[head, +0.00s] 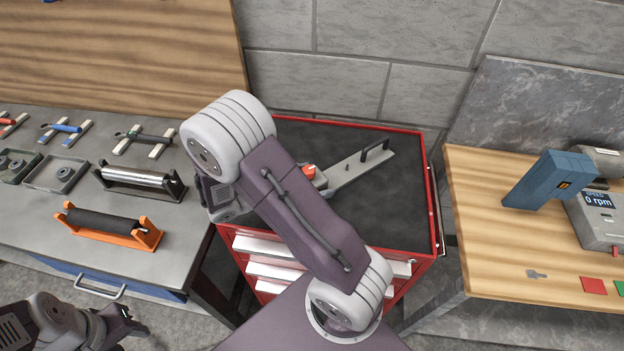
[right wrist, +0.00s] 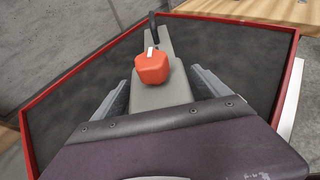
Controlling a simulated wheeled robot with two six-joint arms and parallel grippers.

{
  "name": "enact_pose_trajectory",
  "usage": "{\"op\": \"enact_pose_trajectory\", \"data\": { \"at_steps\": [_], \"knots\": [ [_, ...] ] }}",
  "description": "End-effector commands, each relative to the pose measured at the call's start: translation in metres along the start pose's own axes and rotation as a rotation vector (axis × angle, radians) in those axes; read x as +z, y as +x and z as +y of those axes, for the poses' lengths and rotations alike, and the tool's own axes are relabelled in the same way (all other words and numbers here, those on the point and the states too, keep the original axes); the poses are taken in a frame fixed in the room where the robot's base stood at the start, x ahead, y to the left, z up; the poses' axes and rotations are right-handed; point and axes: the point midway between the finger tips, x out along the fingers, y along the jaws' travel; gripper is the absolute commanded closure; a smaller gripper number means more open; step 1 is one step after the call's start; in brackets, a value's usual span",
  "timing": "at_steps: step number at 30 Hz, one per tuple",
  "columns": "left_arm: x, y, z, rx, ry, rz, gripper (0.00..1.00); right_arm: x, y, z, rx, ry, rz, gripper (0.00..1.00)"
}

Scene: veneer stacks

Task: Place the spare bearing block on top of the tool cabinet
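The red tool cabinet (head: 428,200) has a dark top and stands in the middle of the head view. My right gripper (right wrist: 160,80) is over this top, with its grey fingers apart; in the head view my own arm hides most of it. A grey bar (head: 350,172) with a black handle and an orange-red block (right wrist: 152,68) on it lies between and beyond the fingers. I cannot tell whether it touches the fingers. A grey piece with round openings (head: 14,166), possibly the bearing block, is on the left bench. My left gripper (head: 128,323) is low at left; its opening is unclear.
The grey bench (head: 40,225) at left holds an orange roller stand (head: 110,226), a dark roller stand (head: 140,180), a shallow grey tray (head: 55,175) and several tools. A wooden bench (head: 500,240) at right holds a blue device (head: 545,180). The cabinet top's right front is clear.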

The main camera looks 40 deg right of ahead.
Motion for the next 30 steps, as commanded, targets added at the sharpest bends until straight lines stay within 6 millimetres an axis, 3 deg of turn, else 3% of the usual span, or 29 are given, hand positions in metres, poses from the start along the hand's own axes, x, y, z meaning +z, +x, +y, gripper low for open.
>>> {"op": "enact_pose_trajectory", "data": {
  "at_steps": [9,21,25,30],
  "knots": [
    [0.000,-0.002,0.000,0.000,0.000,0.000,0.58,0.003,-0.006,0.001,0.002,0.001,0.000,0.15],
    [-0.001,-0.006,0.000,0.000,0.000,0.000,0.58,0.002,-0.100,0.001,0.005,0.001,0.002,0.15],
    [-0.001,-0.007,0.000,0.000,0.000,0.000,0.58,0.002,-0.116,0.001,0.001,0.000,0.000,0.15],
    [-0.001,-0.007,0.000,0.000,0.000,0.000,0.58,0.002,-0.122,0.000,0.000,0.000,-0.001,0.15]
  ]
}}
